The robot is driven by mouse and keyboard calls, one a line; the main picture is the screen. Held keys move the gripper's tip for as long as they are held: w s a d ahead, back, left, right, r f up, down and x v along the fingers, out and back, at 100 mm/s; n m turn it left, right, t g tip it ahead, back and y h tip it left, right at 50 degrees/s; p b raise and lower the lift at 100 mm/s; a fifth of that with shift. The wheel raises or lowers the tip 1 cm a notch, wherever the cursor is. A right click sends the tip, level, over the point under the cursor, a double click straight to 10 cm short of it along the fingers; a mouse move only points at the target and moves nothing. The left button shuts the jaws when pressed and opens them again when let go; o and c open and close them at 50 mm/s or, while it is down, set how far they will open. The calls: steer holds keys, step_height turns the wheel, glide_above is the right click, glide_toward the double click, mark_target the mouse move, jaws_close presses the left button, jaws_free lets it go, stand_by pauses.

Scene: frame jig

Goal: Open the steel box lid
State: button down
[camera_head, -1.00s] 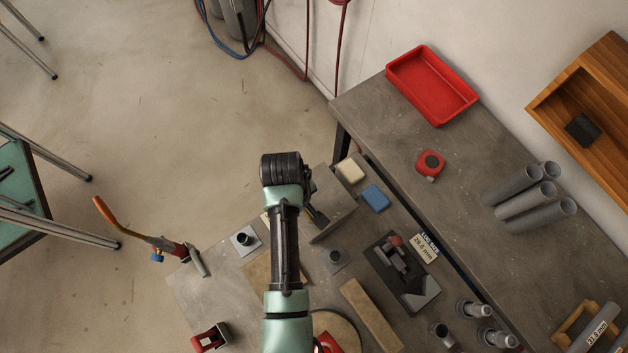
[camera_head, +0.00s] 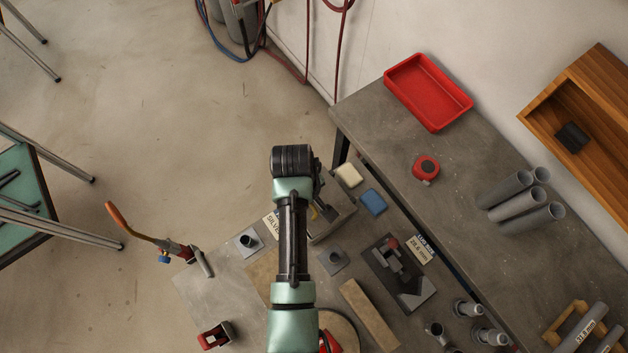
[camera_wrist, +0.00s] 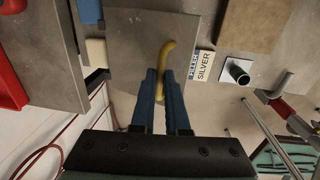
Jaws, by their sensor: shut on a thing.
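The steel box lid (camera_wrist: 130,40) is a flat grey panel at the top middle of the wrist view. A curved yellow-brass handle (camera_wrist: 164,58) stands out from it. My gripper (camera_wrist: 164,76) has its two blue fingers shut on this handle. In the head view the steel box (camera_head: 334,223) shows as a grey shape just right of my forearm, with the lid seeming tilted; the exact angle cannot be told. My arm covers part of the box there, and the fingertips are mostly hidden.
A SILVER label (camera_wrist: 202,66) and a grey socket plate (camera_head: 248,241) lie beside the box. A cream block (camera_head: 347,175) and blue block (camera_head: 374,202) sit close on the other side. A black fixture (camera_head: 398,272) stands further right.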

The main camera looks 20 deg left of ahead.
steer(key=shift+w+d+r, duration=0.3)
steer(key=shift+w+r, duration=0.1)
steer(key=shift+r, duration=0.15)
steer(key=shift+w+d+r+p, duration=0.5)
steer(key=shift+w+r+p, duration=0.05)
steer(key=shift+r+p, duration=0.2)
steer(key=shift+w+d, duration=0.1)
steer(key=shift+w, duration=0.1)
steer(key=shift+w+d+r, duration=0.65)
steer(key=shift+w+d, duration=0.05)
steer(key=shift+w, duration=0.1)
